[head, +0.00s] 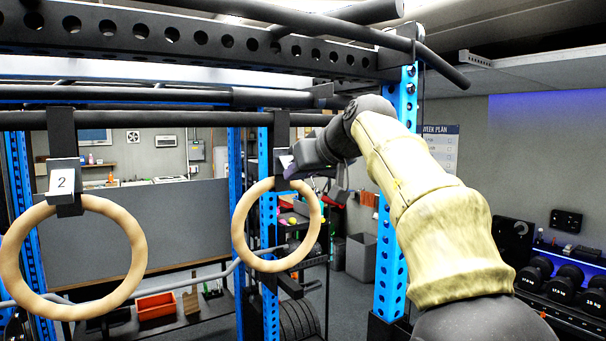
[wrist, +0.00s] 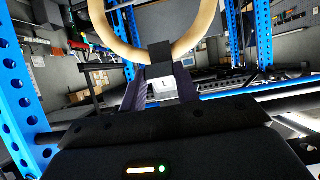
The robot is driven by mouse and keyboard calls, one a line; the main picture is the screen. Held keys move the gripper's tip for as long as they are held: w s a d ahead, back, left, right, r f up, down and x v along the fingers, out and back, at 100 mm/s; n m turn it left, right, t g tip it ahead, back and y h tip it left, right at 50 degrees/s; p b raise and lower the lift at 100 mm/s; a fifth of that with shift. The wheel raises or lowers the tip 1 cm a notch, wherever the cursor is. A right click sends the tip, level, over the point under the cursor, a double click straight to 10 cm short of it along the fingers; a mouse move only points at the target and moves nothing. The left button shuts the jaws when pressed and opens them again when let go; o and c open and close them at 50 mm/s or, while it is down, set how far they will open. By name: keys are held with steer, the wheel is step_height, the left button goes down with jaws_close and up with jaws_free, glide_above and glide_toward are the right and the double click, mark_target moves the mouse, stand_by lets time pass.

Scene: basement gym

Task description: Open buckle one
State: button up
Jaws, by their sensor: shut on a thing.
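Buckle one (head: 285,160) hangs on a black strap from the bar, its white label partly hidden by my gripper. The digit cannot be read. A wooden ring (head: 239,222) hangs below it and also shows at the top of the wrist view (wrist: 128,45). My gripper (head: 290,170) reaches in from the right at the buckle. In the wrist view the two dark purple fingers (wrist: 162,92) stand either side of a grey-white part of the buckle (wrist: 163,86), shut on it. Whether the buckle is open cannot be told.
A second buckle (head: 64,178), marked 2, holds another wooden ring (head: 136,255) at the left. Blue perforated uprights (head: 392,255) and dark overhead bars (head: 90,119) frame the space. A dumbbell rack (head: 570,320) stands at the right.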

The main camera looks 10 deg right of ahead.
steer(key=shift+r, duration=0.3)
steer(key=o, duration=1)
steer(key=shift+f, duration=0.1)
steer(key=shift+s, duration=0.1)
steer(key=v, duration=1.7)
steer(key=shift+r, duration=0.25)
steer(key=shift+s, duration=0.1)
